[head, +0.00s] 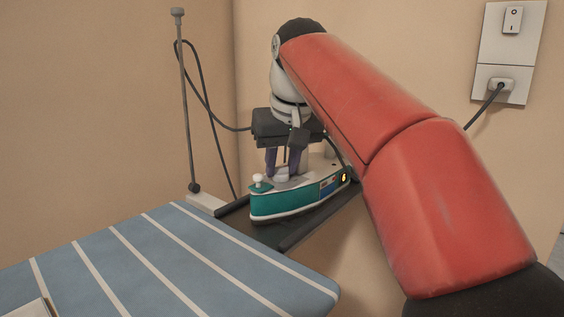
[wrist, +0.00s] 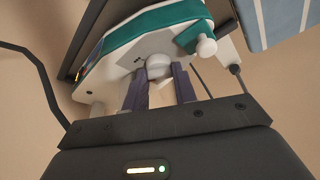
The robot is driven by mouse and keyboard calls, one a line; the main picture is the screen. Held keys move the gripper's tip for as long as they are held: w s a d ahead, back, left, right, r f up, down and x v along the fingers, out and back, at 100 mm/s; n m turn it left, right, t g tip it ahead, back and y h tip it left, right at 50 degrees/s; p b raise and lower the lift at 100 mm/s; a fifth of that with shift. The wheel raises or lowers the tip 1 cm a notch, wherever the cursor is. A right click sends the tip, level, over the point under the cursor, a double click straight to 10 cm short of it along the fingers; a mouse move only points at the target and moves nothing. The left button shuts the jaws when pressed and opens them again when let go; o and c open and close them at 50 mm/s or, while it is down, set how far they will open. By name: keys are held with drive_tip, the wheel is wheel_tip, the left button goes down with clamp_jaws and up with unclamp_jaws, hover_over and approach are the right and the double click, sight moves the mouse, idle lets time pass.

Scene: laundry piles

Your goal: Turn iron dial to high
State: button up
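The iron (head: 292,200), teal and white, sits on a dark rest at the end of the ironing board. A white knob (head: 258,180) stands at its near left end; it also shows in the wrist view (wrist: 206,46). The round white dial (wrist: 158,66) is on the iron's top, and in the head view (head: 282,174) it is between the fingers. My gripper (head: 284,160) points down over the iron. In the wrist view its two purple fingers (wrist: 161,80) stand either side of the dial, their tips close to it. I cannot tell whether they touch it. The dial's setting is not readable.
The striped blue ironing board (head: 150,260) fills the lower left. A thin upright post (head: 184,100) with a dark cord stands left of the iron. A wall outlet (head: 500,85) with a plug and a switch is at upper right. Walls stand close behind the iron.

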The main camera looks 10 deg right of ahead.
drive_tip(key=shift+c, duration=0.7)
drive_tip(key=shift+r, duration=0.1)
drive_tip(key=shift+a+m+h+p, duration=0.1)
drive_tip(key=shift+m+h+p, duration=0.2)
drive_tip(key=shift+m+p, duration=0.65)
drive_tip(key=shift+a+m+h+p, duration=0.1)
drive_tip(key=shift+m+h+p, duration=0.55)
drive_tip(key=shift+m, duration=1.3)
drive_tip(key=shift+h, duration=0.25)
drive_tip(key=o, duration=0.7)
